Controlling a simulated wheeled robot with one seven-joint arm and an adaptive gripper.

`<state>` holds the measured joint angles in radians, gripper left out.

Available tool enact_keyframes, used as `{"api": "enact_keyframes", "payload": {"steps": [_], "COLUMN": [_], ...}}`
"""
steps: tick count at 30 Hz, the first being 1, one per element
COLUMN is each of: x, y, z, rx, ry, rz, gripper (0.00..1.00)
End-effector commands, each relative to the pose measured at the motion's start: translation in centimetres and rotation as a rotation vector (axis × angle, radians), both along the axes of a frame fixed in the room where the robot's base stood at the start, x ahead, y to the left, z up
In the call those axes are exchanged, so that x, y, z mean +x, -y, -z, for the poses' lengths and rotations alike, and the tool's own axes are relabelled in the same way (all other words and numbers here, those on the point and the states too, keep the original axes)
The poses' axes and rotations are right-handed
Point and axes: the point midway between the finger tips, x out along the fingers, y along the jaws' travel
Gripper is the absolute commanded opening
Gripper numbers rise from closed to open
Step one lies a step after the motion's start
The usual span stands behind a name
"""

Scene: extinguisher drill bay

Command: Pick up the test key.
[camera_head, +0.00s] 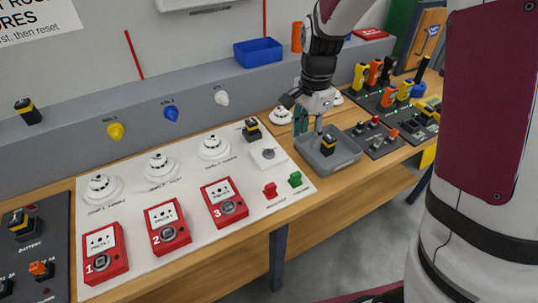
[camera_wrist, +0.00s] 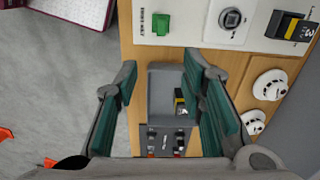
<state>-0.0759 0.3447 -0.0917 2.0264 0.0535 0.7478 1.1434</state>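I cannot read any label well enough to be sure which piece is the test key. A small red piece (camera_head: 270,190) and a small green piece (camera_head: 295,179) sit at the right end of the white panel. The green piece also shows at the top of the wrist view (camera_wrist: 161,24). My gripper (camera_head: 307,120) is above the grey tray (camera_head: 345,160), with its teal-padded fingers (camera_wrist: 165,100) apart and nothing between the pads. A black-and-yellow block (camera_head: 328,146) stands in the tray; in the wrist view one finger partly hides it (camera_wrist: 180,103).
The white panel (camera_head: 150,205) carries detectors and numbered red call points (camera_head: 168,226). Dark trays (camera_head: 375,140) with switches and coloured handles lie to the right. A blue bin (camera_head: 258,52) sits on the ledge behind. Bare wood (camera_head: 225,268) shows along the bench's front.

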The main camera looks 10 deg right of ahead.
Motion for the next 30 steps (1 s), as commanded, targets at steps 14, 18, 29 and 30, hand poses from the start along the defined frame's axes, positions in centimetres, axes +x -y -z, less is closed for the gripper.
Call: {"api": "enact_keyframes", "payload": {"steps": [14,18,29,30], "x": [0.6,0.6,0.5,0.4], "y": [0.1,0.1,0.1,0.1], "z": [6.9,9.2,11.9,12.4], "rx": [-0.005,-0.004,-0.004,-0.004], "ry": [-0.031,-0.029,-0.028,-0.029], "rz": [0.067,0.066,0.065,0.065], "gripper": [0.37,0.37,0.37,0.37]}}
